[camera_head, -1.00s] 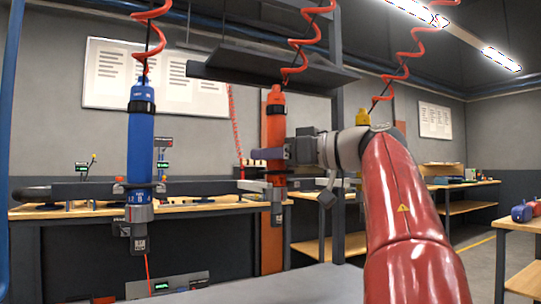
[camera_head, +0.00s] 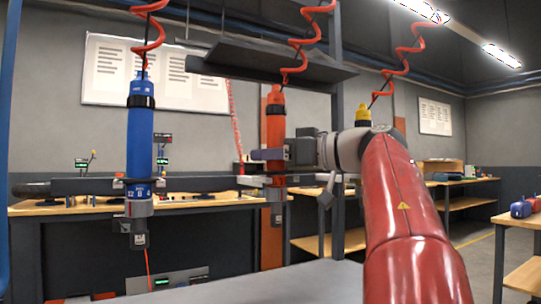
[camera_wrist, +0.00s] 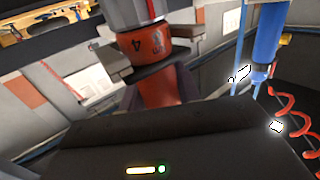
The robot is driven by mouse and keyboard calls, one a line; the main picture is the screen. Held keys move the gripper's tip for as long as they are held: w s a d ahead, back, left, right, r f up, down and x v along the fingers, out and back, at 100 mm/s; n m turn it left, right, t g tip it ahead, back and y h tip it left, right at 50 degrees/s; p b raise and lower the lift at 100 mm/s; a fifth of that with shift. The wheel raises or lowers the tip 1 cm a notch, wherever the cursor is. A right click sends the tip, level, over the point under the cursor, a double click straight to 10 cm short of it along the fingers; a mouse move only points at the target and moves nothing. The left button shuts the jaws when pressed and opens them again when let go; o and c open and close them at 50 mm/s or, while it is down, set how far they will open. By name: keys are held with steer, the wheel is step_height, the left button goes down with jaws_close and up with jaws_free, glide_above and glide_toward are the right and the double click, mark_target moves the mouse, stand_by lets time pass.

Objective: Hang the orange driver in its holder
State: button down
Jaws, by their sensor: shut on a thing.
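The orange driver (camera_head: 274,125) hangs upright from a red coiled cord. My gripper (camera_head: 268,154) is shut on its body from the right. The driver's lower end is level with a grey holder bracket (camera_head: 254,181). I cannot tell whether it sits inside the bracket or just beside it. In the wrist view, the lower part of the orange driver (camera_wrist: 155,62), marked 4, shows beyond the dark gripper body; the fingertips are not clear there. The blue driver (camera_head: 140,130) hangs upright in its own holder (camera_head: 138,208) at left, and shows in the wrist view (camera_wrist: 268,40).
A dark shelf (camera_head: 265,62) is above the orange driver, and a grey post (camera_head: 337,110) stands behind my wrist. A yellow-topped driver (camera_head: 363,114) is partly hidden behind my arm. Benches (camera_head: 465,184) stand behind and at right. Coiled cords hang overhead.

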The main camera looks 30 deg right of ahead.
steer(key=shift+f, duration=0.25)
stand_by(0.5)
steer(key=c, duration=0.9)
jaws_free()
steer(key=shift+f, duration=0.1)
steer(key=v, duration=0.7)
steer(key=shift+s+d, duration=0.2)
steer(key=shift+s, duration=0.2)
